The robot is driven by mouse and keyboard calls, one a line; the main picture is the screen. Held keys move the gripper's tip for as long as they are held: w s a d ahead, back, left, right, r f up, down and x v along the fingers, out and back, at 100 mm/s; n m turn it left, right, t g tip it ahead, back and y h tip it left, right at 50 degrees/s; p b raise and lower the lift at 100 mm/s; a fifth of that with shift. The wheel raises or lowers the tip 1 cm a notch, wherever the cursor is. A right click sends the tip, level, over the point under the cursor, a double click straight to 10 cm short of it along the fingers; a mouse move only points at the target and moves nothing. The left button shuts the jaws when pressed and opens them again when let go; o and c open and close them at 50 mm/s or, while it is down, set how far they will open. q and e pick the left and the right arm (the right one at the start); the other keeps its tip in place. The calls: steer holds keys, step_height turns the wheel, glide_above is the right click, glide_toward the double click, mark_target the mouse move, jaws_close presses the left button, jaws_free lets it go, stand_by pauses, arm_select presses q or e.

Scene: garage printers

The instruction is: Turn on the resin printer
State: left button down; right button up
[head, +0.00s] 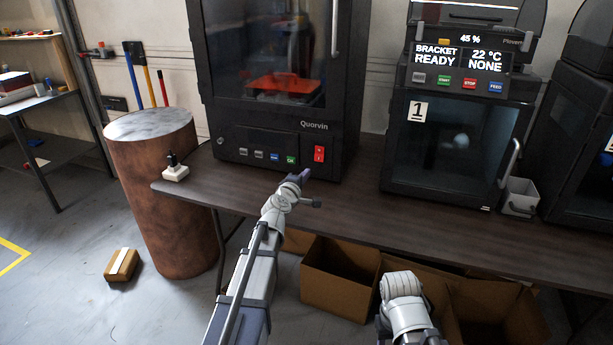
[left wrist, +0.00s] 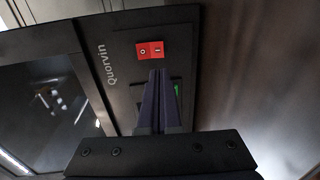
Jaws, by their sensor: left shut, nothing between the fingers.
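The black Quorvin printer (head: 270,120) stands on the dark bench, with an orange part behind its window. Its front panel has a row of small buttons and a red rocker switch (head: 319,153) at the right. In the left wrist view the switch (left wrist: 150,50) shows white O and I marks. My left gripper (head: 304,175) is shut and empty, just below and in front of the switch. Its fingertips (left wrist: 158,73) point at the panel and appear just short of the switch. My right arm shows at the bottom, but its gripper cannot be seen.
A second printer (head: 455,150) with a lit display reading BRACKET READY stands to the right. A small white switch box (head: 175,172) sits at the bench's left end, by a rusty drum (head: 155,200). Cardboard boxes (head: 338,280) lie below the bench (head: 350,205).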

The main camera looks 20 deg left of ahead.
mark_target(319, 160)
arm_select(q)
steer(key=w, duration=0.3)
steer(key=w+f+b, duration=0.1)
steer(key=w, duration=0.7)
steer(key=shift+d+f, duration=0.25)
steer(key=shift+s, duration=0.1)
steer(key=shift+w+f+b, duration=0.1)
steer(key=shift+w+b, duration=0.2)
steer(key=shift+s, duration=0.1)
steer(key=shift+s+f, duration=0.15)
steer(key=shift+s, duration=0.3)
steer(key=s, duration=0.4)
steer(key=s+f+b, duration=0.1)
steer(key=s, duration=0.3)
steer(key=s+b, duration=0.1)
steer(key=s, duration=0.4)
steer(key=shift+a+f, duration=0.25)
steer(key=shift+f, duration=0.1)
